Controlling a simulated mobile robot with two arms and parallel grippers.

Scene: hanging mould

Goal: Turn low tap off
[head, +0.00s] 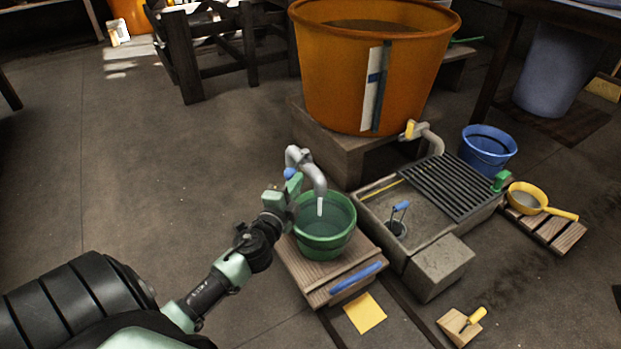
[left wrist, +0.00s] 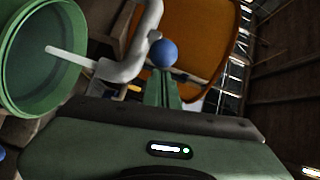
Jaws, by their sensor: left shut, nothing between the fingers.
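A grey tap (head: 318,177) with a blue ball knob (head: 290,173) bends over a green bucket (head: 325,246). A pale stream of water (head: 320,207) runs from its spout into the bucket. In the left wrist view the tap (left wrist: 140,50), its blue knob (left wrist: 163,53), the stream (left wrist: 70,56) and the bucket (left wrist: 14,90) show close up. My left gripper (head: 291,186) is shut and empty, its fingertips right at the blue knob. In the left wrist view its green fingers (left wrist: 163,84) end just below the knob; whether they touch it I cannot tell. My right gripper is out of view.
The bucket stands on a wooden stand (head: 300,270). Behind is a big orange tub (head: 345,75) with a yellow-handled tap (head: 411,129). At right are a stone basin (head: 375,212) with a dark grate, a blue bucket (head: 488,150) and a yellow pan (head: 550,208). Floor at left is clear.

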